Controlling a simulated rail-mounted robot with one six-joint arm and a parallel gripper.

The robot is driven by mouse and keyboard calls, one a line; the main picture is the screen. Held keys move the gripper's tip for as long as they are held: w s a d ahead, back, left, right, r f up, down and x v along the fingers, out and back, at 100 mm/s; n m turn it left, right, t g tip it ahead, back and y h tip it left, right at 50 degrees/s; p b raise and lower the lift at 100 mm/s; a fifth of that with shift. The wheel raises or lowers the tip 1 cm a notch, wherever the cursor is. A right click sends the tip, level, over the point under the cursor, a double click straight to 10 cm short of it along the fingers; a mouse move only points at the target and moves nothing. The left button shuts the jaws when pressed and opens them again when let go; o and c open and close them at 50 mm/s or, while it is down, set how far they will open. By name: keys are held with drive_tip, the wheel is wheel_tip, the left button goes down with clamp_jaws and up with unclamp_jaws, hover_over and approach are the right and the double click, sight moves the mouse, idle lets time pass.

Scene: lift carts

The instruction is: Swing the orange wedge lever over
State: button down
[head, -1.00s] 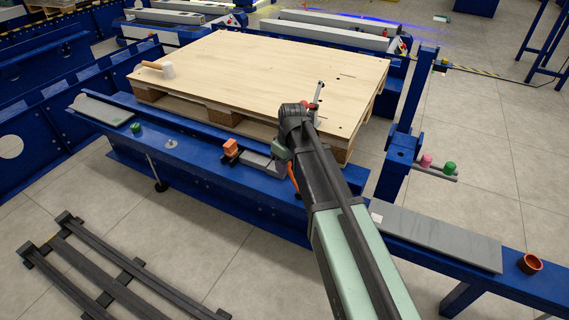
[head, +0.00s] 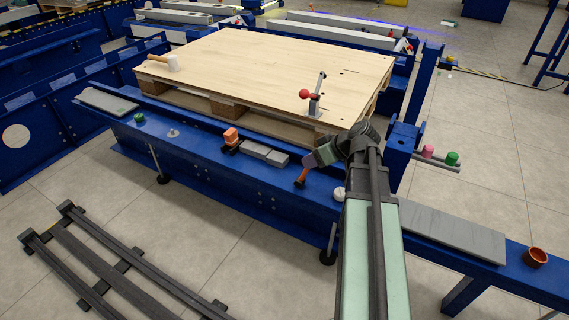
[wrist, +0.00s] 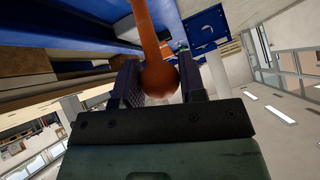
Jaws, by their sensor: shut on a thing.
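The orange wedge lever (head: 300,179) stands at the blue rail in front of the pallet, right of the grey blocks. Its upper end is at my gripper (head: 312,160), and it leans in the head view. In the wrist view the lever (wrist: 148,32) runs up between the two dark fingers of my gripper (wrist: 162,88). Its round knob (wrist: 159,78) sits between the fingers, which are shut on it. The lever's base is hard to make out in both views.
A wooden pallet (head: 255,75) carries a mallet (head: 168,62) and a red-knobbed clamp (head: 315,100) near my arm. An orange block (head: 231,137) and grey block (head: 264,153) lie left on the rail. A blue post (head: 402,140) stands close on the right.

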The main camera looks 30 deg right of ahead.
drive_tip(key=shift+s+d+f+b, duration=0.2)
drive_tip(key=shift+s+d+f, duration=0.15)
drive_tip(key=shift+s, duration=0.15)
drive_tip(key=shift+s+d+f+b, duration=0.2)
drive_tip(key=shift+s+d, duration=0.1)
drive_tip(key=shift+s, duration=0.15)
drive_tip(key=c, duration=0.7)
unclamp_jaws()
drive_tip(key=shift+d, duration=0.1)
drive_tip(key=shift+r, duration=0.1)
drive_tip(key=p+v, duration=0.7)
drive_tip(key=v, duration=0.3)
drive_tip(key=shift+s+d+r+p, duration=0.15)
drive_tip(key=shift+s+r+p, duration=0.1)
drive_tip(key=shift+p, duration=0.05)
